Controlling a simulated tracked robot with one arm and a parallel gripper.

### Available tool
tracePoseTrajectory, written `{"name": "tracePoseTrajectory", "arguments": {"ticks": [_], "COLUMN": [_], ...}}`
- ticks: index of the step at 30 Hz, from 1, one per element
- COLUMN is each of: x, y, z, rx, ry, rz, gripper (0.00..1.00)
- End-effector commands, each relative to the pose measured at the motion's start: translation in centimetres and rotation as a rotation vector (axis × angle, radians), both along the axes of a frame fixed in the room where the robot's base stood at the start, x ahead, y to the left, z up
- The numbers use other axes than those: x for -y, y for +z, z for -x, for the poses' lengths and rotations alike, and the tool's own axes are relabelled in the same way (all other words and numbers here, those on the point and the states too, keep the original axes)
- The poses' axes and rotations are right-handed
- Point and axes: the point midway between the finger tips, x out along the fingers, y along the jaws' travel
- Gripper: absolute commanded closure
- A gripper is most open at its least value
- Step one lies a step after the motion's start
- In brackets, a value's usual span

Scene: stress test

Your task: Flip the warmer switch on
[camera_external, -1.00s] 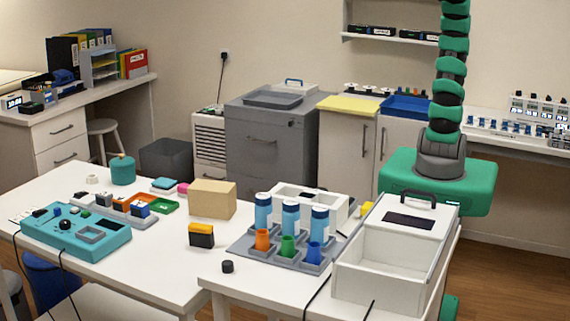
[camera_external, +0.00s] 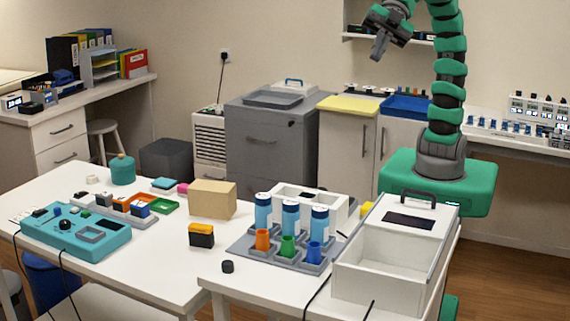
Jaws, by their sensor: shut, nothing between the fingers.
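A teal control box (camera_external: 108,246) lies on the left part of the white table. It has a black knob (camera_external: 65,225), a small blue part (camera_external: 58,211) and a square recess on top. A white open-fronted box (camera_external: 385,275) with a dark panel (camera_external: 410,221) and black handle stands on the right table. No label shows which one is the warmer, and its switch is too small to tell. My gripper (camera_external: 379,50) is shut and empty, high above the tables at the top of the view, pointing down and far from both boxes.
A grey rack (camera_external: 243,247) holds blue-capped bottles and coloured cups beside the white box. A cardboard box (camera_external: 212,201), an orange-black block (camera_external: 201,236) and a black cap (camera_external: 227,267) stand nearby. Cables hang off the table's front. The table's front middle is clear.

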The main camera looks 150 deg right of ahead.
Motion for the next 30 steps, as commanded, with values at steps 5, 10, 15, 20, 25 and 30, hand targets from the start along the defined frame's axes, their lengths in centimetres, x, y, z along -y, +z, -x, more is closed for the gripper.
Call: {"name": "tracePoseTrajectory", "arguments": {"ticks": [5,10,15,20,25,30], "x": [3.4,5.9,7.7,8.7,9.2,9.2], "y": [-8.0,-14.5,-20.2,-23.6,-25.2,-25.4], "z": [1.3,3.6,6.6,8.8,10.1,10.3], "rx": [-0.227,-0.421,-0.581,-0.668,-0.709,-0.714], "ry": [0.17,0.383,0.621,0.8,0.901,0.921], "rz": [0.17,0.296,0.375,0.414,0.429,0.433], "gripper": [1.0,1.0,1.0,1.0,1.0,1.0]}}
